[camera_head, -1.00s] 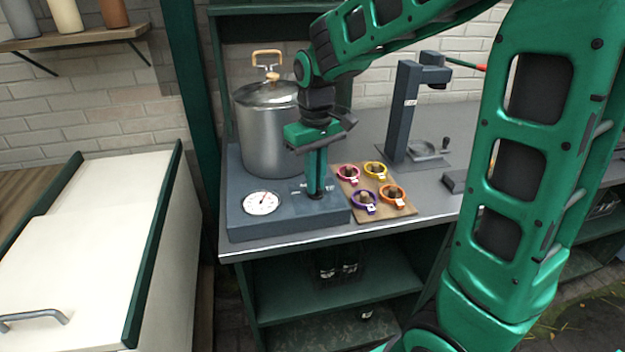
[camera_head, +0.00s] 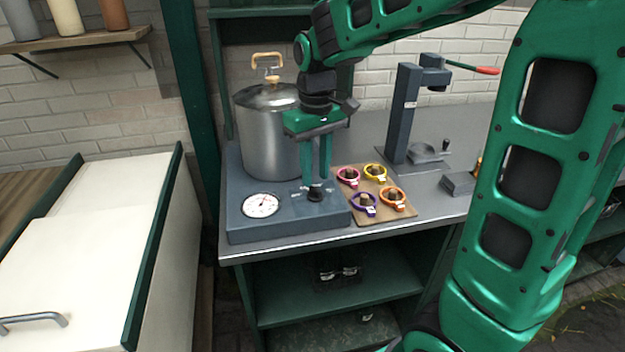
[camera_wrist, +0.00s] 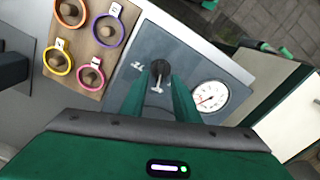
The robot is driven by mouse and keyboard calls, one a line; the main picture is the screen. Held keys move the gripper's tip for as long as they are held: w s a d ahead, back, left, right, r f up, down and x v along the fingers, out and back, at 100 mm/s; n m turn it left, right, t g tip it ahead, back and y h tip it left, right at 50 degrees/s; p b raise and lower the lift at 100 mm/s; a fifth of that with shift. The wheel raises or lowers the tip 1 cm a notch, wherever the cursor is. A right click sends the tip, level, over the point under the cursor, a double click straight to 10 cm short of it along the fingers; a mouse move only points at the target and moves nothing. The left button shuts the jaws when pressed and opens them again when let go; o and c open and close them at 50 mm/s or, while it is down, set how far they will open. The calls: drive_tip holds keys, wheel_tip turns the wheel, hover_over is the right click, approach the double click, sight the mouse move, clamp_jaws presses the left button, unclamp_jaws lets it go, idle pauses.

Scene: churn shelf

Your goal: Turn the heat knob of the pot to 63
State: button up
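The steel pot (camera_head: 262,135) with a lid and wooden handles stands on a grey heater base (camera_head: 285,222). The black heat knob (camera_head: 315,192) is on the base's top, right of a round white dial (camera_head: 261,205) with a red needle. The dial numbers are too small to read. My gripper (camera_head: 315,178) points down over the knob, its two green fingers apart with a gap between them. In the wrist view the knob (camera_wrist: 159,69) shows just beyond the fingertips, and the dial (camera_wrist: 209,96) lies to the right. I cannot tell whether the fingers touch the knob.
A wooden board (camera_head: 372,211) with several coloured rings stands close right of the base. A dark press stand (camera_head: 405,110) with a red-handled lever is further right. A white cabinet (camera_head: 95,240) is at left. Bare counter lies between board and press.

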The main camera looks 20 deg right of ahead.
sight(315, 187)
wheel_tip(315, 187, up, 8)
drive_tip(key=shift+f, duration=0.25)
drive_tip(key=shift+w, duration=0.1)
drive_tip(key=s+d+f+m, duration=0.3)
drive_tip(key=s+d, duration=0.1)
drive_tip(key=s, duration=0.4)
drive_tip(key=s+d+f+m, duration=0.2)
drive_tip(key=s+d+f, duration=0.2)
drive_tip(key=s, duration=0.4)
drive_tip(key=s+d+f+m, duration=0.3)
drive_tip(key=s+d, duration=0.3)
drive_tip(key=s, duration=0.3)
drive_tip(key=shift+f+m, duration=0.3)
drive_tip(key=shift+f, duration=0.2)
drive_tip(key=shift+a, duration=0.25)
